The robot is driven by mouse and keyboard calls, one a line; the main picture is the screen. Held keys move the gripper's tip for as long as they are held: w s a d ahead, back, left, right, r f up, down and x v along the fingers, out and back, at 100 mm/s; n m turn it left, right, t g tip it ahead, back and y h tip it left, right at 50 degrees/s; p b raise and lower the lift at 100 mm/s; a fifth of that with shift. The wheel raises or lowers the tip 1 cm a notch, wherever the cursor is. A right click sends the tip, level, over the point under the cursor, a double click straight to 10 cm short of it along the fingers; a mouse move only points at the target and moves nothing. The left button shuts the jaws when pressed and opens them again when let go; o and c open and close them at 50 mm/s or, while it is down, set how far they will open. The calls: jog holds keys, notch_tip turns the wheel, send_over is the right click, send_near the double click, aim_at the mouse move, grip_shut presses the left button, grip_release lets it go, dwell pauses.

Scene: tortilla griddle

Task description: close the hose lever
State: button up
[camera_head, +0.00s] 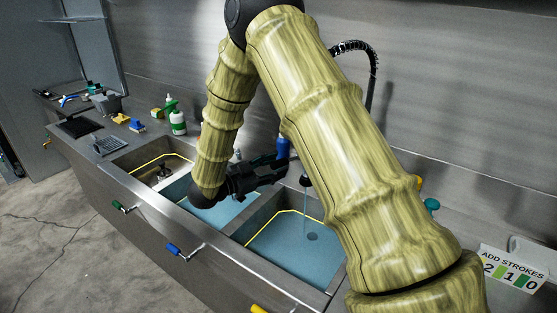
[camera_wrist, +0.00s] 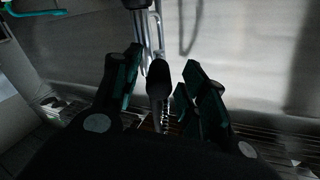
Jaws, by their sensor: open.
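My gripper (camera_head: 277,166) is open above the sinks, near the back wall in the head view. In the wrist view my gripper (camera_wrist: 160,70) has its two green-lined fingers spread apart. A dark rounded handle (camera_wrist: 158,84) appears between them, with a coiled metal part below it and metal rods above. I cannot tell whether the fingers touch it, or whether it is the hose lever. The black coiled hose (camera_head: 372,65) arches behind my arm in the head view. A dark nozzle (camera_head: 305,181) lets a thin stream of water fall into the right basin.
The steel counter holds several basins; the right basin (camera_head: 285,247) has bluish water. A blue object (camera_head: 283,148) stands just behind my gripper. A green-and-white bottle (camera_head: 178,122) and sponges (camera_head: 121,118) sit to the left. Colored handles (camera_head: 173,248) stick out along the front.

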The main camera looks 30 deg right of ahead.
jog(key=shift+d, duration=0.9)
grip_shut()
jog(key=shift+a+f, duration=0.1)
